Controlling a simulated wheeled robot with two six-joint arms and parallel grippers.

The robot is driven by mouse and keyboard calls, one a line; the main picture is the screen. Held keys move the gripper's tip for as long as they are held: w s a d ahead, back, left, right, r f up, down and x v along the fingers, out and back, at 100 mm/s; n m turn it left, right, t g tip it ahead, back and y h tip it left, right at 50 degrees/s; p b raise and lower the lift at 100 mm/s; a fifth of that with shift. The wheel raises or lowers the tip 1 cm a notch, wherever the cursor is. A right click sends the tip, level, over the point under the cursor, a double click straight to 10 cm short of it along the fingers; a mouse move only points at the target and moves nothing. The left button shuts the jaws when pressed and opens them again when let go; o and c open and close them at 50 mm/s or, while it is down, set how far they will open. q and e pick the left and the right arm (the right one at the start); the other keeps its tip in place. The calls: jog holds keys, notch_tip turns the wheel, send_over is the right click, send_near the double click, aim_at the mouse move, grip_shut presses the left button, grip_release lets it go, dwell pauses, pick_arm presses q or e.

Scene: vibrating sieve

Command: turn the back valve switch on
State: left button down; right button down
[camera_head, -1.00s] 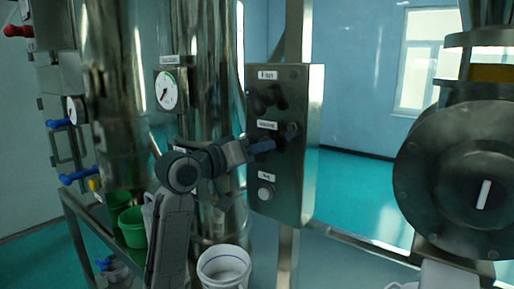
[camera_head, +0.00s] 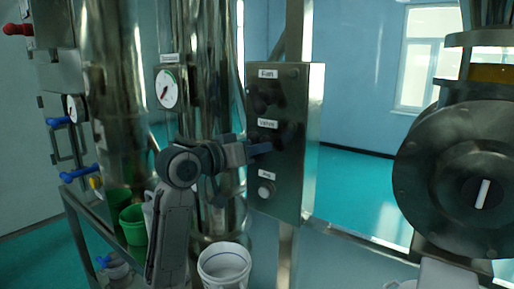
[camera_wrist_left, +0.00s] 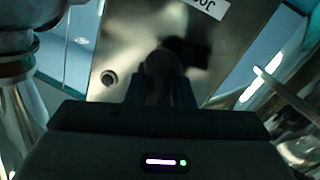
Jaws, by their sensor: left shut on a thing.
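The control box (camera_head: 292,190) hangs on a metal post and carries labels Fan, Valve and Jog from top to bottom. My left gripper (camera_head: 270,146) reaches in from the left to the Valve row. Its fingers are shut on the dark valve switch, which they mostly hide in the head view. In the left wrist view, the gripper (camera_wrist_left: 162,90) is against the box face (camera_wrist_left: 126,45), with a dark knob shape between its fingers. The switch's exact angle cannot be told. My right gripper is not in view.
Above is the dark fan switch (camera_head: 268,97); below is the pale jog button (camera_head: 266,190). A pressure gauge (camera_head: 168,88) and steel cylinders stand left. A white bucket (camera_head: 223,264) and green bucket (camera_head: 133,225) are below. A large round flange (camera_head: 455,180) stands right.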

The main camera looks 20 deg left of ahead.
pick_arm(q)
jog(key=m, duration=0.2)
jog(key=m+y+p, duration=0.1)
jog(key=m, duration=0.2)
jog(key=shift+a+r+m+g+y, duration=0.1)
jog(key=shift+m+g+y, duration=0.2)
jog(key=shift+g, duration=0.1)
jog(key=shift+m+y+p, duration=0.4)
jog(key=shift+m, duration=1)
jog(key=c, duration=1.3)
grip_release()
jog(key=shift+w, duration=0.1)
jog(key=shift+b+v, duration=2.1)
jog(key=shift+v, duration=3.35)
